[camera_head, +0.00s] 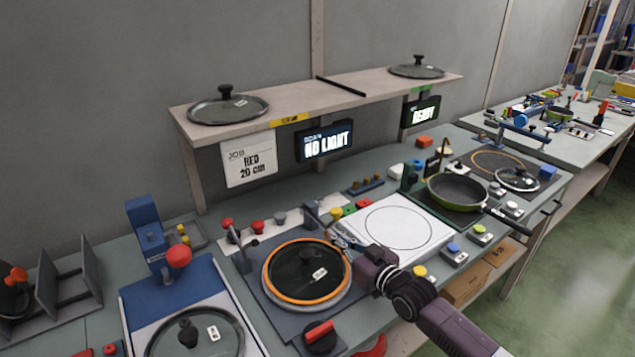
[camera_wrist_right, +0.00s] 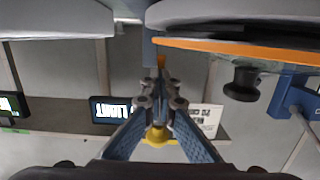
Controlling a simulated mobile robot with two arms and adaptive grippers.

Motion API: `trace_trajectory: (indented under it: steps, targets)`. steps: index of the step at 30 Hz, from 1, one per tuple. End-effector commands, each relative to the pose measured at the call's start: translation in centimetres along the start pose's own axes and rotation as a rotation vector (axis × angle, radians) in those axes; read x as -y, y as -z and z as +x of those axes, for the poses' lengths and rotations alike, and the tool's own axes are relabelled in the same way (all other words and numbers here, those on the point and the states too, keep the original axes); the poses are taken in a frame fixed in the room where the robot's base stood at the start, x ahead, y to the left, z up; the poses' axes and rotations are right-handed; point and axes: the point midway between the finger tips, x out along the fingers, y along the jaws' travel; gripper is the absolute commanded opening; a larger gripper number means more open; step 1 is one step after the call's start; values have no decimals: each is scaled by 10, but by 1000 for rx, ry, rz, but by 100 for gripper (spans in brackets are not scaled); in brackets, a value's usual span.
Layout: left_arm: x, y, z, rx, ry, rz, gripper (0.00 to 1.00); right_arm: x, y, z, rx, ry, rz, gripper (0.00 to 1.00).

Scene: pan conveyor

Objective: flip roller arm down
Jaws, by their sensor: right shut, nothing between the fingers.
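A round turntable (camera_head: 268,285) with an orange rim holds a dark glass lid or pan with a black knob. A grey upright post (camera_head: 312,216), which looks like the roller arm, stands at its back right edge. In the right wrist view a grey post (camera_wrist_right: 149,45) stands just beyond the fingertips, with a small orange piece beside it. My right gripper (camera_head: 337,239) is shut and empty at the turntable's right back edge, close to the post. Its fingers (camera_wrist_right: 160,88) meet in the wrist view; whether they touch the post I cannot tell. My left gripper is out of view.
A white plate (camera_head: 405,225) with a drawn circle lies right of the turntable. A green pan (camera_head: 457,192) stands farther right. A blue press (camera_head: 150,235) with a red knob stands left. A shelf (camera_head: 300,98) with two lids hangs above signs reading "NO LIGHT" and "READY".

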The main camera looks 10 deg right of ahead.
Motion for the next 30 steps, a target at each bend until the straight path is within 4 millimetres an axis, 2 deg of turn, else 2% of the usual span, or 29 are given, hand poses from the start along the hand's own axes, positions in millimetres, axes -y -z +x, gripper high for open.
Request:
trace_trajectory:
  steps: [10, 14, 17, 30]
  targets:
    - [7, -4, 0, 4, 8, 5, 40, 0, 5, 1, -8, 0, 1, 0]
    - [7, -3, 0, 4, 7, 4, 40, 0, 4, -6, -9, 0, 1, 0]
    - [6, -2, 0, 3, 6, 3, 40, 0, 3, -19, -7, 1, 1, 0]
    - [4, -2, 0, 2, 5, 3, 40, 0, 1, -98, -4, 0, 0, 0]
